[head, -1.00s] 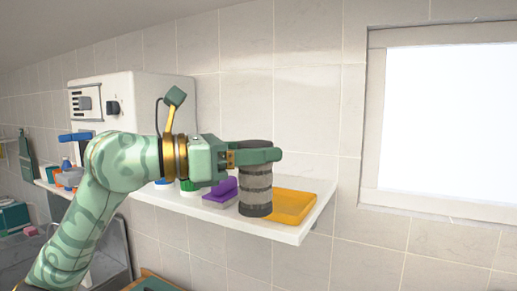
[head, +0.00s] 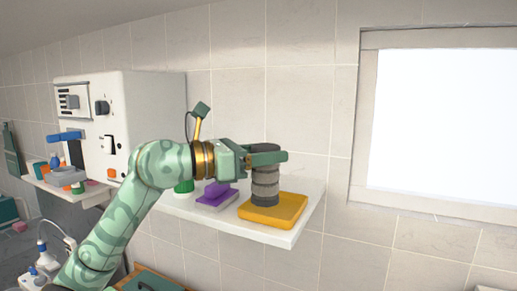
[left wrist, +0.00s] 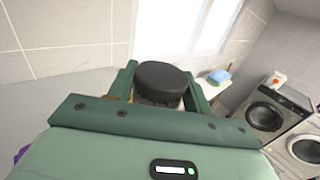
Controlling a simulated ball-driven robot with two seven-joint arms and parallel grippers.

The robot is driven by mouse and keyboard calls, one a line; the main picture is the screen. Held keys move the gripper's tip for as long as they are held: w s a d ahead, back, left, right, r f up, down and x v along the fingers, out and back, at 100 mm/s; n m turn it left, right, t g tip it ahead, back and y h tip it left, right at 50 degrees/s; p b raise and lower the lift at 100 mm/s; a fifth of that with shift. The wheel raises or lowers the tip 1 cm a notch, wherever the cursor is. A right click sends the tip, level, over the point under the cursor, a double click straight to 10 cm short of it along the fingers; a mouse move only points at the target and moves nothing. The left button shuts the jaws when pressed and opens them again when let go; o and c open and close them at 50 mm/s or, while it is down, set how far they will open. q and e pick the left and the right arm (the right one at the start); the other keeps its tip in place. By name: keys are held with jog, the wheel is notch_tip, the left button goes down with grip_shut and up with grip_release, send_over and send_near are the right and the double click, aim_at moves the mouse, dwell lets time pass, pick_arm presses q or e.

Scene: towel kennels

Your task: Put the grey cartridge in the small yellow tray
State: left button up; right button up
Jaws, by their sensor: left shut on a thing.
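The grey cartridge (head: 265,179) is an upright ribbed cylinder with a dark cap and dark base. My left gripper (head: 268,157) is shut on its upper part. In the left wrist view the cartridge's dark cap (left wrist: 161,79) sits between the two green fingers. The small yellow tray (head: 287,209) lies on the white shelf. In the head view the cartridge's base overlaps the tray's back left part; I cannot tell whether it touches the tray or hangs just above it. My right gripper is not in view.
A purple and grey block (head: 217,194) lies on the white shelf (head: 262,234) left of the tray. A green-topped item (head: 184,187) stands farther left, partly behind my arm. A white machine (head: 135,115) stands against the wall. The shelf's right end is bare.

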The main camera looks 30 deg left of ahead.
pick_arm(q)
jog(key=shift+w+f+b, duration=1)
jog(key=shift+w+f, duration=0.8)
jog(key=shift+f, duration=0.15)
jog(key=o, duration=1.1)
